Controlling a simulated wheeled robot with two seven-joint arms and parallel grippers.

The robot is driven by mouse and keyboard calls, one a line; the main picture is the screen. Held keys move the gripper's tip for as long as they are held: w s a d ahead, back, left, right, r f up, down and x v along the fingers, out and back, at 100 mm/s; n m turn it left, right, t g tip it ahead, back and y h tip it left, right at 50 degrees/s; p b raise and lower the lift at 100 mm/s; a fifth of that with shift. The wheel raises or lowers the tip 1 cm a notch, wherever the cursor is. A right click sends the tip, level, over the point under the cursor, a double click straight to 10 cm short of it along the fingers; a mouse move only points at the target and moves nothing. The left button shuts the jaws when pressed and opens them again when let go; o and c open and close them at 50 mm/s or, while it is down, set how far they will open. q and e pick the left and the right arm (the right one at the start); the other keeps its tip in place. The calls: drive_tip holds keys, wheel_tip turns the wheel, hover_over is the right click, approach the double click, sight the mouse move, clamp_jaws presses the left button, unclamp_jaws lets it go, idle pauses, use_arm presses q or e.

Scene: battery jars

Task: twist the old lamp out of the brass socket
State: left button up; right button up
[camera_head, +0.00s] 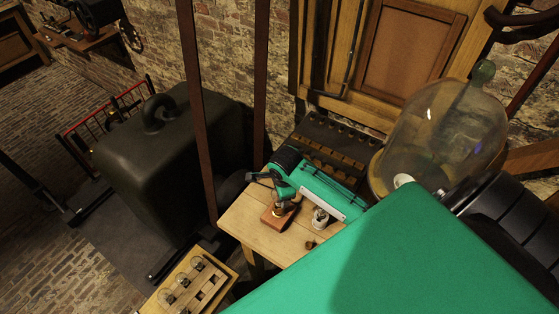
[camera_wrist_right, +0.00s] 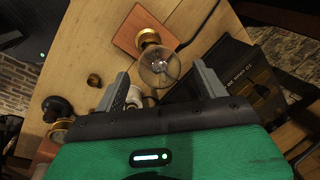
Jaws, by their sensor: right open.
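The old lamp (camera_wrist_right: 160,67) is a clear glass bulb standing in the brass socket (camera_wrist_right: 149,38), which is fixed on a reddish wooden block (camera_wrist_right: 128,40). In the head view the block (camera_head: 271,217) sits on a small wooden table. My right gripper (camera_wrist_right: 163,84) is open, its two grey fingers spread to either side of the bulb's near end in the wrist view. I see clear gaps between fingers and glass; contact cannot be made out. In the head view my green right arm partly hides the lamp. My left gripper is not in view.
The table (camera_head: 248,222) also holds a whitish round object (camera_head: 320,217) and a small dark knob (camera_head: 310,244). A tray (camera_head: 225,284) with several bulbs stands at the front left. A large glass dome (camera_head: 440,125) stands at the right. A slotted dark rack (camera_head: 335,145) is behind.

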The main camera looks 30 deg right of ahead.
drive_tip(key=shift+w+d+f+p, duration=0.1)
drive_tip(key=shift+w+f+p, duration=0.15)
drive_tip(key=shift+f, duration=1)
drive_tip(key=shift+w+f+p, duration=0.25)
drive_tip(key=shift+f, duration=1)
drive_tip(key=c, duration=1.2)
drive_tip(key=n, duration=0.4)
drive_tip(key=shift+y, duration=0.4)
drive_tip(key=shift+n, duration=1.2)
drive_tip(key=shift+n+y, duration=0.4)
drive_tip(key=shift+n, duration=0.8)
drive_tip(key=n, duration=0.4)
drive_tip(key=shift+a+g+y, duration=0.25)
drive_tip(key=shift+g+y, duration=0.05)
drive_tip(key=shift+g, duration=0.1)
